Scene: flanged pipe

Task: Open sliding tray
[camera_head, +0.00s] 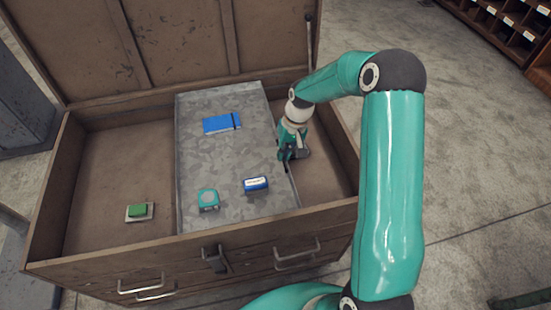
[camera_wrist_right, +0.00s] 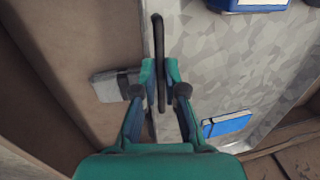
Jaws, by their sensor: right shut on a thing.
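The sliding tray (camera_head: 222,165) is a grey mottled metal tray lying across the middle of the open brown chest (camera_head: 90,253). Chest floor shows on both sides of it. My right gripper (camera_head: 289,158) is at the tray's right edge. In the right wrist view my right gripper (camera_wrist_right: 160,68) is shut on the dark bar handle (camera_wrist_right: 158,28) along the tray edge, one finger on each side of it. Part of the handle is hidden between the fingers. My left gripper is not in view.
On the tray lie a blue notebook (camera_head: 222,123), a teal tape measure (camera_head: 208,199) and a blue-and-white item (camera_head: 256,185). A green-topped block (camera_head: 139,211) lies on the chest floor left. A grey block (camera_wrist_right: 114,86) lies beside the tray. The lid (camera_head: 180,40) stands open.

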